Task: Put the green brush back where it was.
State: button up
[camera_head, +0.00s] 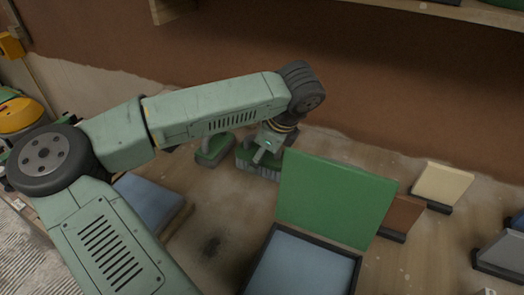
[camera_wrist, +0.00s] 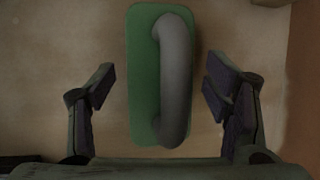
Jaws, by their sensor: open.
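A green brush with a grey bar handle fills the middle of the wrist view; its green base (camera_wrist: 143,85) shows beside the handle. My gripper (camera_wrist: 160,88) is open, one finger on each side of the brush with gaps visible, so it does not grip it. In the head view my gripper (camera_head: 265,148) points down over a green block with grey bristles (camera_head: 258,165) on the table. A second green block with a grey handle (camera_head: 214,151) stands just left of it. My gripper partly hides the top of the right-hand one.
A large green panel (camera_head: 335,195) stands tilted right of my gripper, behind a dark-framed blue-grey panel (camera_head: 300,268). Brown (camera_head: 402,214) and cream (camera_head: 442,183) panels stand farther right. A blue panel (camera_head: 152,200) lies left, partly behind my arm. The table centre (camera_head: 225,225) is mostly clear.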

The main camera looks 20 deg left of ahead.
jog(key=shift+r, duration=0.15)
jog(key=b+v, duration=0.2)
jog(key=v, duration=1)
jog(key=shift+c, duration=0.5)
dwell(0.6)
